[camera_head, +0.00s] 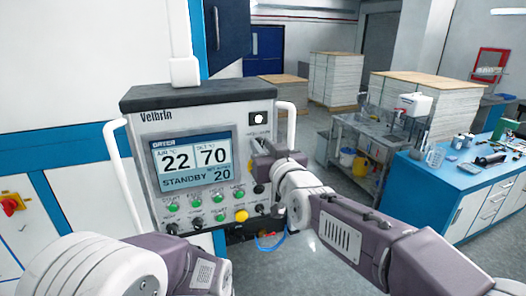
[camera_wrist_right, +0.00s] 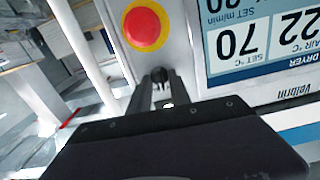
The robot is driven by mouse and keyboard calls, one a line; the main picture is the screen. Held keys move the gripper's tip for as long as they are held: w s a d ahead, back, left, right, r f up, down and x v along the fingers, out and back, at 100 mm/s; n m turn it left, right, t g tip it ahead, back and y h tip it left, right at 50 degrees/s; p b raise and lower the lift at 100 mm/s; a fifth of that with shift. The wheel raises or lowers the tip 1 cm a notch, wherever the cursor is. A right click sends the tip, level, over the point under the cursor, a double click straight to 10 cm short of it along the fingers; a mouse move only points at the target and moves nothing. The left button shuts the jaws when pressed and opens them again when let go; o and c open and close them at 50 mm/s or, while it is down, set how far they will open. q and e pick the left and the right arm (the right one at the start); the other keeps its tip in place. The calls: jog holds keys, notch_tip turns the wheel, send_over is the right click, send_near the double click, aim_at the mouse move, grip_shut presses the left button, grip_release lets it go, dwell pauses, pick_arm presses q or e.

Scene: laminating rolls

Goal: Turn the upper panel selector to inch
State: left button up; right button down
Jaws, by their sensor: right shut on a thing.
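The control panel (camera_head: 188,109), labelled Velbrin, stands in the middle of the head view. My right gripper (camera_head: 257,146) is at the panel's upper right, beside the screen. In the right wrist view, which looks upside down, my right gripper (camera_wrist_right: 161,84) is shut on a small black selector knob (camera_wrist_right: 160,74). The fingers lie on both sides of it. The knob's pointer and position label are too small or hidden to read. My left arm shows at the lower left of the head view, but its gripper is out of view.
A red emergency button (camera_wrist_right: 147,26) sits close to the selector. The screen (camera_head: 193,161) reads STANDBY. Green buttons and black knobs line the panel below it. White handles (camera_head: 117,170) flank the panel. A blue workbench (camera_head: 425,180) stands at the right.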

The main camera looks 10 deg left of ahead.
jog(key=n, duration=0.2)
jog(key=shift+r+n, duration=0.15)
jog(key=shift+n, duration=0.15)
jog(key=shift+a+n, duration=0.1)
jog(key=shift+n, duration=1.7)
jog(key=c, duration=1.5)
grip_release()
jog(key=shift+s, duration=0.15)
